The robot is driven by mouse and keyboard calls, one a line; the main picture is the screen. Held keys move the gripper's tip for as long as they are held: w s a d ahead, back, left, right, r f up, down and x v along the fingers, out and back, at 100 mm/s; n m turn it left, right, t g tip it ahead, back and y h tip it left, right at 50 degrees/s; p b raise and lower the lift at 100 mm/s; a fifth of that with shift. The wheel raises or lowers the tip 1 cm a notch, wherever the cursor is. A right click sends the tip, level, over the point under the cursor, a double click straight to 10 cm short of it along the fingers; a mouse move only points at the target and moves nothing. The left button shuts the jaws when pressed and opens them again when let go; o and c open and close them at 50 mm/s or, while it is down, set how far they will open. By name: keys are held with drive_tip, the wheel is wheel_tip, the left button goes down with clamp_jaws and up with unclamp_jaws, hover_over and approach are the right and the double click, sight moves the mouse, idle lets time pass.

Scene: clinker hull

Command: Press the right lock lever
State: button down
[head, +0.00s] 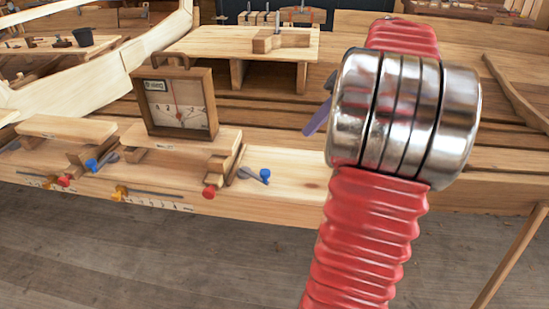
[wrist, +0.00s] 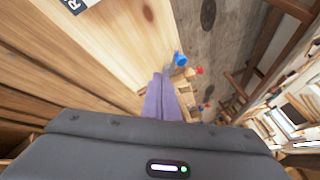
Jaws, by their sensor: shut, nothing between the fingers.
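The right lock lever is a grey lever with a blue tip (head: 264,176) at the right end of the right wooden block on the bench. It also shows in the wrist view, where its blue tip (wrist: 181,59) lies just beyond and right of my fingertips. My gripper (wrist: 161,79) has purple fingers, shut together and empty. In the head view a purple finger of my gripper (head: 313,126) shows left of my arm, up and right of the lever. My arm hides the rest of the gripper there. The fingertips look apart from the lever in the head view.
A similar left blue lever (head: 95,164) stands by the left block. Red knobs (head: 208,191) and yellow pointers (head: 119,192) lie along the bench's front edge. A wooden dial box (head: 178,104) stands behind. The bench top right of the lever is clear.

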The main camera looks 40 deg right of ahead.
drive_tip(key=shift+f, duration=0.1)
idle(0.3)
drive_tip(key=x, duration=1)
drive_tip(key=a, duration=0.3)
drive_tip(key=shift+f, duration=0.1)
drive_tip(key=shift+a+f, duration=0.1)
drive_tip(key=shift+a, duration=0.35)
